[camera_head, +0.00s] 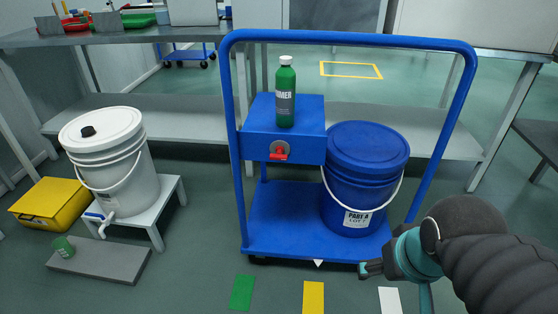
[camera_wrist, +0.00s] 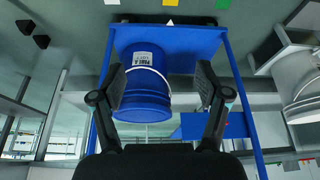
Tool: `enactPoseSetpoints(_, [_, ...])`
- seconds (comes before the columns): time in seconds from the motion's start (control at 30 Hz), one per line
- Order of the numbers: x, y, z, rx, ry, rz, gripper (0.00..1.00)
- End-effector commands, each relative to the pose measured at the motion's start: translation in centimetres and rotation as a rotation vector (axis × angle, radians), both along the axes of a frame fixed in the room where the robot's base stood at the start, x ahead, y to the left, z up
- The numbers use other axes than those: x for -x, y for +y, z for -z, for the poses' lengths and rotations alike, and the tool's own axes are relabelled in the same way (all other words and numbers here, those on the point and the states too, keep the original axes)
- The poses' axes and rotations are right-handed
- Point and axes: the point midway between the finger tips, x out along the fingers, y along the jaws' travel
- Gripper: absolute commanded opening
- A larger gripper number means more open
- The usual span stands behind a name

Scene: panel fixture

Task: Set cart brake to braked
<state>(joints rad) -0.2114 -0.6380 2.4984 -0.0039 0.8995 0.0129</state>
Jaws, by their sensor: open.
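The blue cart (camera_head: 350,42) stands in the middle of the head view. I take this lever to be the brake, but no brake label is legible. My gripper (camera_head: 372,268) is at the lower right, in front of the cart deck's right front corner, well below and right of the lever. In the wrist view, inverted, my gripper (camera_wrist: 160,85) is open and empty, with the blue bucket (camera_wrist: 146,95) beyond and between its fingers.
The blue bucket (camera_head: 367,150) stands on the deck right of the box. A green bottle (camera_head: 285,95) stands on the box. Green, yellow (camera_head: 313,297) and white floor marks lie before the cart; a white pointer (camera_head: 319,263) is on its front edge. A white bucket (camera_head: 108,158) stands left.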

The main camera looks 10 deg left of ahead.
Motion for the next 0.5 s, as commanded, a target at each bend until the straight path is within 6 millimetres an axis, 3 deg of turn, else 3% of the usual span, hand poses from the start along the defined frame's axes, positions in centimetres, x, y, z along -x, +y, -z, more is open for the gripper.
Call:
enactPoseSetpoints(0.03, [0.0,1.8,2.1,0.002,0.049,-0.061,0.75])
enactPoseSetpoints(0.23, [-0.9,10.2,7.2,-0.07,0.112,-0.236,0.75])
enactPoseSetpoints(0.5, [-3.4,23.9,12.7,-0.252,-0.041,-0.368,0.75])
